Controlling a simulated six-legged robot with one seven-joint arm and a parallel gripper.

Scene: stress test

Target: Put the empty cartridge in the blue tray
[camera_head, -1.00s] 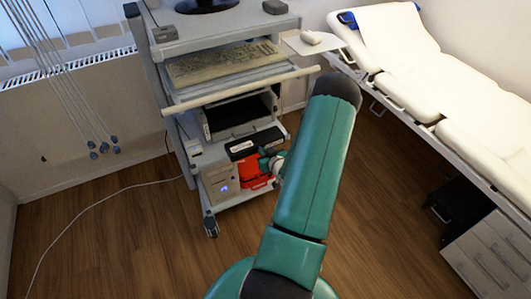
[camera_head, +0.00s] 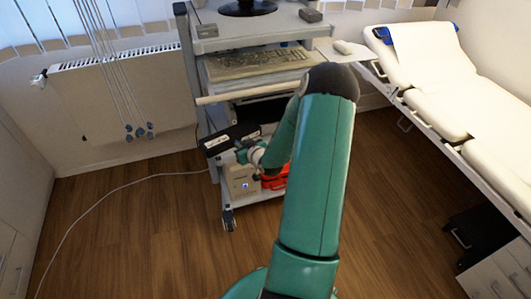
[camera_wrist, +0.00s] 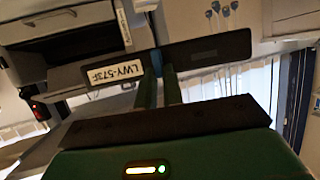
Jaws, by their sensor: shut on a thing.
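A long black cartridge with a white label (camera_head: 226,138) is held by my gripper (camera_head: 247,152) at the lower left front of the trolley. In the wrist view, the black cartridge (camera_wrist: 208,50) lies across the tips of my gripper (camera_wrist: 161,66), which is shut on it; the label reads "LWY-573F". No blue tray can be made out. Whether the cartridge touches the trolley cannot be told.
The trolley (camera_head: 203,68) carries a keyboard (camera_head: 255,64). A red item (camera_head: 274,179) and a beige box (camera_head: 240,180) are low on it. Cords (camera_head: 105,70) hang at left. A white couch (camera_head: 440,75) stands right. Wooden floor (camera_head: 120,225) is open at left, crossed by a cable.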

